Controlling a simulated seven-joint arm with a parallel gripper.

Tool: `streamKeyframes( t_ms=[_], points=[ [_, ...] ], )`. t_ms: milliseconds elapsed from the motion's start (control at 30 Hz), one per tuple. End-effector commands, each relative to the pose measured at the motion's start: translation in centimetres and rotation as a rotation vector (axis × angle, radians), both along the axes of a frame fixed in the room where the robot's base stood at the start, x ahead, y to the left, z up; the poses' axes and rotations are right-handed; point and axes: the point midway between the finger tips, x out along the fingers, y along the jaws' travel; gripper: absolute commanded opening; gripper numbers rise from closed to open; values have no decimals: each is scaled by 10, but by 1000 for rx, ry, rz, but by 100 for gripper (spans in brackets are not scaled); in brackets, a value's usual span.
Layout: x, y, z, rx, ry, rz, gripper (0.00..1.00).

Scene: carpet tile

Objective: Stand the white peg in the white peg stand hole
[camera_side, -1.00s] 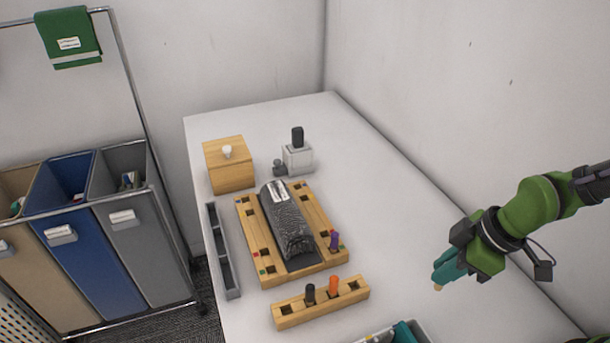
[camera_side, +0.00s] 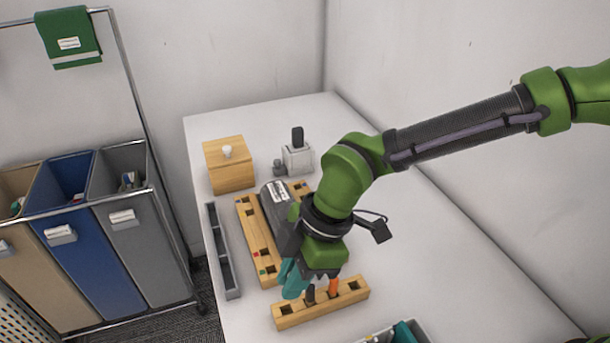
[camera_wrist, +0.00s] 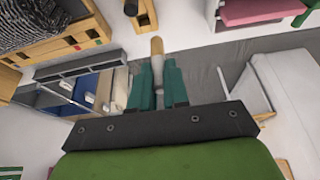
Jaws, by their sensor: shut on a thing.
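My gripper (camera_side: 293,280) is over the left end of the small wooden peg rack (camera_side: 345,300), in front of the larger wooden board. In the wrist view my gripper (camera_wrist: 158,72) is shut on a peg (camera_wrist: 157,47) with a pale tan end sticking out past the teal fingers. The peg's end is hidden in the side view. The board (camera_side: 243,215) has square holes with small coloured marks; its right part is hidden behind my arm. I cannot tell which hole is the white one. A black peg (camera_side: 310,296) and an orange peg (camera_side: 334,287) stand in the rack.
A dark textured object (camera_side: 272,195) lies on the board. A long grey tray (camera_side: 222,255) stands left of it. A wooden box (camera_side: 229,170) and a grey holder (camera_side: 298,158) stand behind. A bin with teal items (camera_side: 403,333) is at the front. The table's right side is clear.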

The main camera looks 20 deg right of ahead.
Motion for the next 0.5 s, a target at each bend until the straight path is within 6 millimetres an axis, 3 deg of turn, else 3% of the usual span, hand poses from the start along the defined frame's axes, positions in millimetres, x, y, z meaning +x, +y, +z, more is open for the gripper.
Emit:
streamKeyframes(
  t_ms=[100,267,500],
  points=[
    [12,11,9,2,-1,25,0],
    [22,11,19,1,0,32,0],
    [19,8,-25,-2,3,37,0]
  ],
)
